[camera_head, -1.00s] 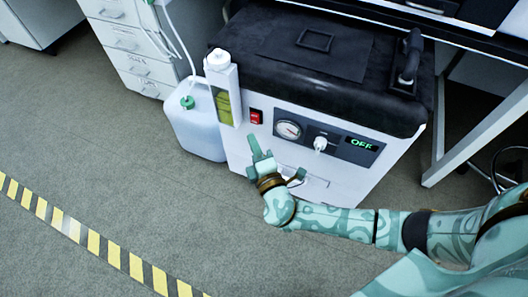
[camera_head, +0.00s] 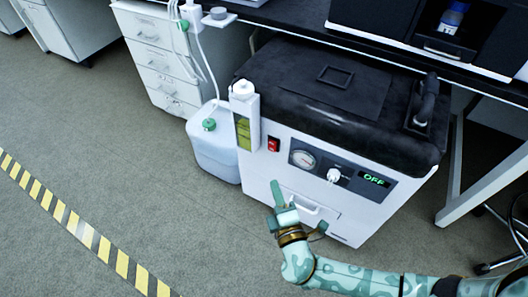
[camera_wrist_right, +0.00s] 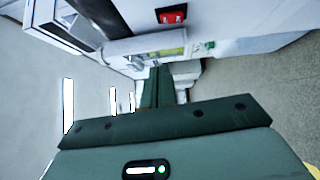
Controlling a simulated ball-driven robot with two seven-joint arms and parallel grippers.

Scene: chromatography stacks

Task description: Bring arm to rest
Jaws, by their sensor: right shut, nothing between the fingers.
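My right gripper (camera_head: 277,196) is in front of the lower front of a white machine with a black top (camera_head: 330,95). It is shut and empty, with its fingers pointing up toward the machine's front. In the right wrist view its green fingers (camera_wrist_right: 158,88) lie together, with nothing between them. My right arm (camera_head: 350,276) comes in from the lower right. The machine's display reads OFF (camera_head: 374,179). Its red switch (camera_head: 273,145) also shows in the right wrist view (camera_wrist_right: 171,17). My left gripper is in neither view.
A white jug with a green cap (camera_head: 214,155) stands on the floor left of the machine. Drawers (camera_head: 160,60) stand behind it. A table leg (camera_head: 480,195) is to the right. Yellow-black floor tape (camera_head: 88,236) runs at lower left, with open grey floor between.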

